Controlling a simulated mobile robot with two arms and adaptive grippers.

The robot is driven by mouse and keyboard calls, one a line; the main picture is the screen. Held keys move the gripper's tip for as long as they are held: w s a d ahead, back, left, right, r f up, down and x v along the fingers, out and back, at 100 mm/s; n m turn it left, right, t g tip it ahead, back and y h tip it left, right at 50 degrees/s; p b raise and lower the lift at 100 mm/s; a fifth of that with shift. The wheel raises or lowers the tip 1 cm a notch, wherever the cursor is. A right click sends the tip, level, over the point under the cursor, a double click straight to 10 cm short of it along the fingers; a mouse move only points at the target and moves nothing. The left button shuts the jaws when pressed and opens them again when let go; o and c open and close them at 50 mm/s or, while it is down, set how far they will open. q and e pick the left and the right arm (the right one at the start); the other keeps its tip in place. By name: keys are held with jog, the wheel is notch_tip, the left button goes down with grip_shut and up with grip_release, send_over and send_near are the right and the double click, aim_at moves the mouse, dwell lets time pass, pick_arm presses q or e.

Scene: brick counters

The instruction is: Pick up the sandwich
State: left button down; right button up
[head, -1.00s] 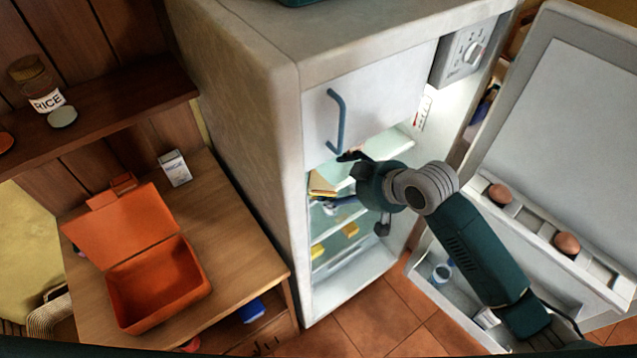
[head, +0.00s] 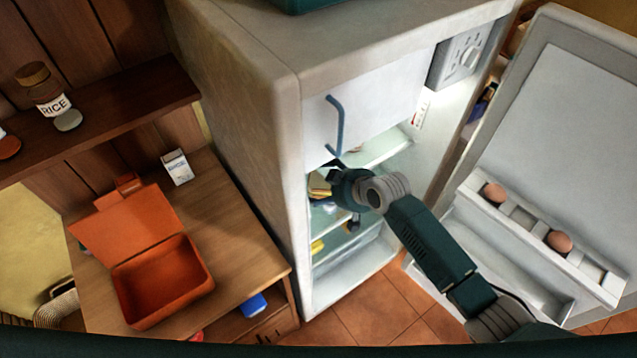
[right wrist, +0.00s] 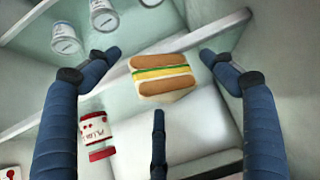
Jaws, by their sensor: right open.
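The sandwich (right wrist: 161,75) has brown-edged bread with a yellow and green filling. It rests on a fridge shelf in the right wrist view, and part of it shows in the head view (head: 318,187) beside my gripper. My right gripper (right wrist: 160,72) is open, with blue fingers at the left and right of the sandwich and a third finger below it. The fingers appear apart from the sandwich. In the head view my right arm reaches into the open fridge, and the wrist hides most of the gripper (head: 338,170). My left gripper is not in view.
Inside the fridge, a red and white jar (right wrist: 95,130) lies near the left finger, and white cups (right wrist: 64,38) stand at the upper left. The freezer door (head: 365,105) is above my arm. The open fridge door (head: 560,110) is at the right. An open, empty orange lunchbox (head: 165,280) sits on the wooden counter.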

jog(key=c, duration=0.7)
jog(key=shift+c, duration=0.2)
